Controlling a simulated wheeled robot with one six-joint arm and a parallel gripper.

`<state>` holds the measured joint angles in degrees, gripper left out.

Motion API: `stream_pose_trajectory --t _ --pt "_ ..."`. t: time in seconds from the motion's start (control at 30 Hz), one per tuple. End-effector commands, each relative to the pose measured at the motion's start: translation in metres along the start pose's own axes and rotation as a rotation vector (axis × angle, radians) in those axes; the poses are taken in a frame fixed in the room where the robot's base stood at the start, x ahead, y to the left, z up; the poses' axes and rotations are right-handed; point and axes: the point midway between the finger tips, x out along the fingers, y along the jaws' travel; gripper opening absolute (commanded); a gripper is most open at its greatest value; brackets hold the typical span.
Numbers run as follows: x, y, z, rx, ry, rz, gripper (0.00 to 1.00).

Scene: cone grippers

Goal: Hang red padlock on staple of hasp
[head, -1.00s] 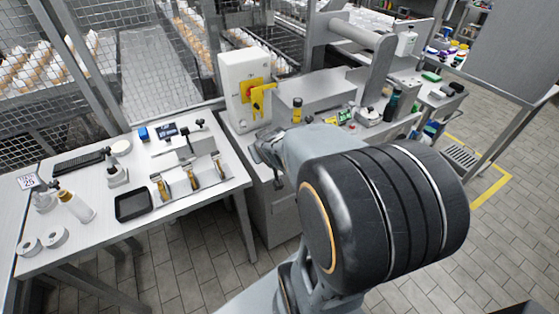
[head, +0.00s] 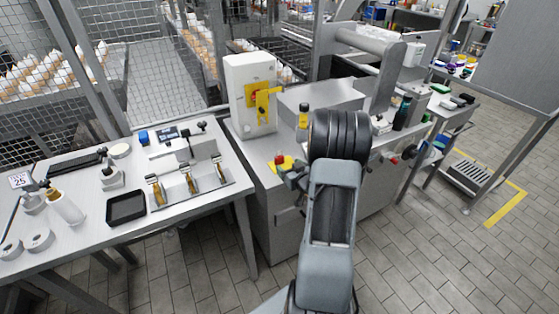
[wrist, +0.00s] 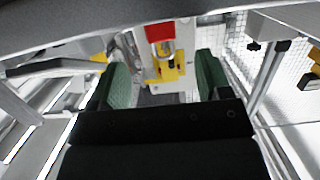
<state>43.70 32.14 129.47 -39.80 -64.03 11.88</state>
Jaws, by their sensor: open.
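A red padlock (head: 280,160) is on the metal counter, at a yellow base or block, in front of the white box. In the wrist view the red padlock (wrist: 160,32) shows ahead, between the finger lines, with a metallic shackle-like part and yellow just below it. My gripper (head: 291,174) is close beside the padlock in the head view. In the wrist view my gripper (wrist: 163,82) is open, its two green-padded fingers apart with nothing between the tips. The yellow hasp (head: 263,104) is on the front of the white box, by a red knob. Its staple is too small to make out.
The white box (head: 240,70) stands at the counter's back left. A yellow-and-black pushbutton (head: 303,116) and a metal housing (head: 320,95) are behind my arm. The left table (head: 165,225) holds a black tray (head: 126,207) and several tools. Wire mesh stands behind.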

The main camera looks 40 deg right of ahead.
Motion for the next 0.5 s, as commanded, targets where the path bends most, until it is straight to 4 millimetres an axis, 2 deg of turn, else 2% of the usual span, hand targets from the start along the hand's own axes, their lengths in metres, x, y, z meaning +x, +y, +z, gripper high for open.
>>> stream_pose_trajectory --t 0.1,0.37,0.5 --pt "0.016 -0.001 0.000 0.000 0.000 -0.002 0.71" --pt "0.031 -0.001 0.000 0.000 -0.001 -0.001 0.71" --pt "0.048 -0.001 0.000 0.000 -0.002 -0.002 0.71"
